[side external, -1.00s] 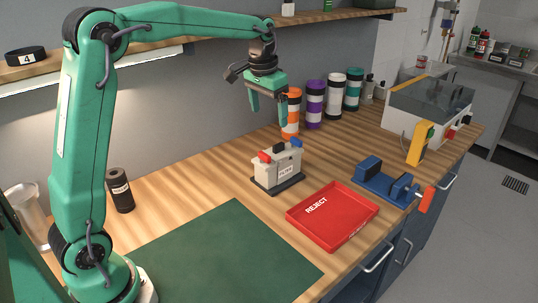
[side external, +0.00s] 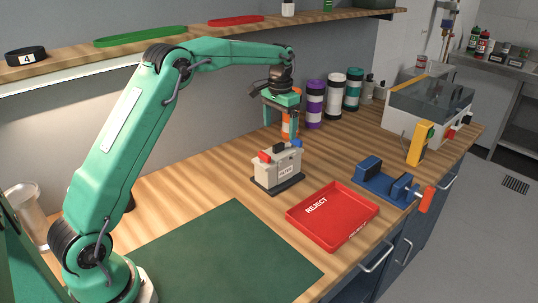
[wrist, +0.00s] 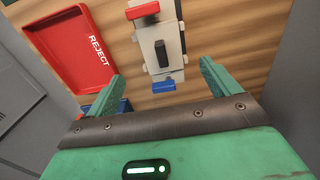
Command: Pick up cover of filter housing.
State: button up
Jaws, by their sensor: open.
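The filter housing (side external: 276,171) is a pale grey box on a dark base, standing on the wooden bench, with a red latch (side external: 265,156) and a blue latch (side external: 297,143) at opposite ends. Its cover (wrist: 160,40) is the light top face, with a black handle (wrist: 162,53), seen from above in the wrist view. My gripper (side external: 281,123) is above and slightly behind the housing, fingers pointing down, open and empty. In the wrist view the housing appears between and beyond the spread fingertips (wrist: 161,84), which look apart from it.
A red reject tray (side external: 333,217) lies right of the housing, with a blue clamp fixture (side external: 385,184) beyond it. A green mat (side external: 225,255) covers bare bench in front.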

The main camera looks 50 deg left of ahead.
aim_at(279, 144)
jog(key=shift+f, duration=1.15)
jog(key=shift+a+f, duration=0.15)
jog(key=shift+f, duration=2.45)
jog(key=c, duration=1.1)
jog(key=shift+r, duration=0.1)
